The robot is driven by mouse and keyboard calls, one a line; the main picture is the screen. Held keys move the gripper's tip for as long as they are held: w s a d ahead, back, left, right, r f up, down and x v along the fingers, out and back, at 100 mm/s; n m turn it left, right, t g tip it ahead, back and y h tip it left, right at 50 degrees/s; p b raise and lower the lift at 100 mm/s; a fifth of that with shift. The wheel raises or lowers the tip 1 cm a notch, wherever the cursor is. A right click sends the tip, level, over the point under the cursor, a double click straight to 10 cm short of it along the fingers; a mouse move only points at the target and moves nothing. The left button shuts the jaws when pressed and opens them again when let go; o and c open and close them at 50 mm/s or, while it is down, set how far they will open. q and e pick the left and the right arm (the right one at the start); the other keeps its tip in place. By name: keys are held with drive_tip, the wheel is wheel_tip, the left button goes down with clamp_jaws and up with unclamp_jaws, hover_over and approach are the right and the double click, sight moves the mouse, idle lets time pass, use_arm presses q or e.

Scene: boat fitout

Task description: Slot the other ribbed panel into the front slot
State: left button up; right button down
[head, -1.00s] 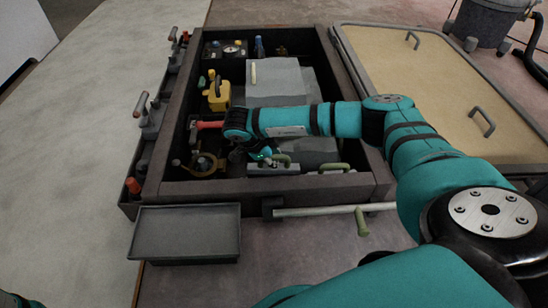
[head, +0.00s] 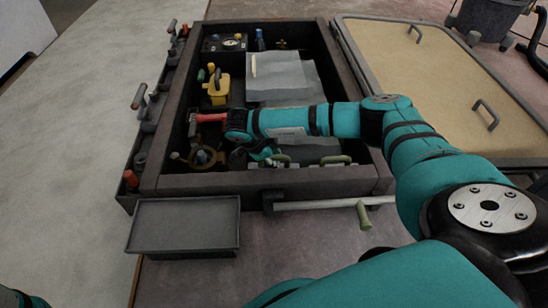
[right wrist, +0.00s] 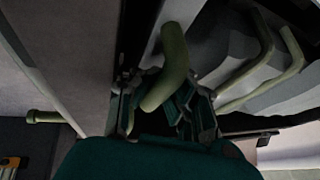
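In the head view my right gripper (head: 264,155) is low at the front of the dark box, beside a green handle (head: 281,160). In the right wrist view the gripper (right wrist: 165,105) has its fingers apart, with a curved green handle (right wrist: 172,62) between them. A grey panel edge shows under the first handle in the head view, low behind the front wall; its ribs and seating are hidden. A second green handle (head: 336,159) is to its right. My left gripper is out of view.
The box's front wall (head: 230,184) is close to the gripper. A yellow tool (head: 218,92), red-handled part (head: 207,118) and grey stepped block (head: 275,78) are inside. A grey tray (head: 184,226) and a rod with green grip (head: 363,216) are in front.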

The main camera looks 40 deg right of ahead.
drive_tip(key=c, duration=1.4)
unclamp_jaws()
drive_tip(key=shift+s+d+f, duration=0.1)
drive_tip(key=shift+f, duration=0.1)
